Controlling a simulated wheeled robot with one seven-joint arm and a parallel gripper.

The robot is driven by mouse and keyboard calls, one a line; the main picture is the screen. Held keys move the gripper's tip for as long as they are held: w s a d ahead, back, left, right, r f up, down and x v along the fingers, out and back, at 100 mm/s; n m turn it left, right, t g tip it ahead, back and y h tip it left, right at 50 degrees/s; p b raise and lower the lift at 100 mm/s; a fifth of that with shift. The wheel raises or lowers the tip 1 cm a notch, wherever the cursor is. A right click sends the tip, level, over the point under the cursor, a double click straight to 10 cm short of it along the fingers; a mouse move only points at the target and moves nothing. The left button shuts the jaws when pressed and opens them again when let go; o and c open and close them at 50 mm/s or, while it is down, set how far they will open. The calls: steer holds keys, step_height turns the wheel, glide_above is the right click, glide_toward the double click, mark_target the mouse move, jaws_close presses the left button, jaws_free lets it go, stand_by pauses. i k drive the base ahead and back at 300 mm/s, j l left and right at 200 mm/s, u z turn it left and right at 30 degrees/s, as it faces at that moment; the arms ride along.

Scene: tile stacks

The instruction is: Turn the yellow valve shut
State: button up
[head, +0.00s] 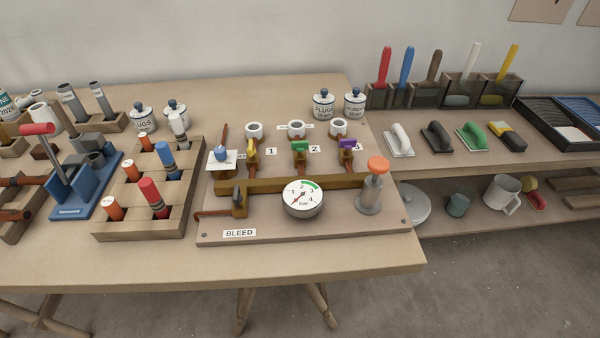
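The yellow valve (252,149) is on the left of three valves on a wooden board (330,224) on the workbench. Its yellow lever appears to lie along its pipe, pointing toward the back; the exact angle is hard to tell. A label "1" stands to its right. The green valve (300,147), by label "2", and the purple valve (347,144) have handles that look turned more crosswise. A brass bar (270,184) runs in front of the three valves, with a round pressure gauge (303,197) before it. My gripper is not in view.
An orange-topped cylinder (375,180) stands right of the gauge. A small fitting (239,200) sits near the "BLEED" label. Left are a wooden block with plugs (145,222) and a blue press (80,190). White cups (254,130) stand behind the valves. The bench's front strip is clear.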

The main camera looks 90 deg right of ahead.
mark_target(251, 151)
steer(key=k+l+z, duration=0.5)
steer(key=k+l, duration=0.2)
steer(key=l, duration=0.1)
